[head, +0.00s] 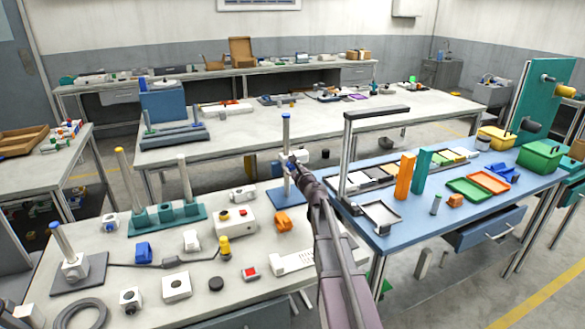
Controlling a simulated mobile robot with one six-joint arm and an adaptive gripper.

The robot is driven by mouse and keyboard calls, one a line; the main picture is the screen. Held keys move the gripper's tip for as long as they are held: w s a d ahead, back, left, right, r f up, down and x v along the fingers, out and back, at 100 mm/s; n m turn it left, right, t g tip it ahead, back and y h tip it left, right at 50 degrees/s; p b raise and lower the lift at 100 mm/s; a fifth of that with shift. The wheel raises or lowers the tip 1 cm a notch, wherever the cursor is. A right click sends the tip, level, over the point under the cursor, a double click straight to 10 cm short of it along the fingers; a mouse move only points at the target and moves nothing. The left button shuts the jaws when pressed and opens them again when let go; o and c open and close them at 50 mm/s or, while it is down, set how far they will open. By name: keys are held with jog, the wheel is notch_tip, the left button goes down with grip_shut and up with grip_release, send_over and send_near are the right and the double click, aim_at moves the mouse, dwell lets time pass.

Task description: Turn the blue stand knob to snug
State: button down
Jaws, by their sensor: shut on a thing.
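My gripper (294,163) is at the post about halfway up, reaching in from the front right. It is shut on the stand's knob, which the fingers and wrist mostly hide. I cannot make out the knob's turn or its colour. The post stands upright.
A blue table (400,238) with a dark-topped frame (377,112) stands right of my arm. Teal-based posts (166,213) stand to the left.

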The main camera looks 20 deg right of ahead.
jog(key=n, duration=0.7)
jog(key=shift+w, duration=0.1)
dwell(0.5)
jog(key=shift+c, duration=1.3)
grip_release()
jog(key=s, duration=1.2)
jog(key=shift+d, duration=0.25)
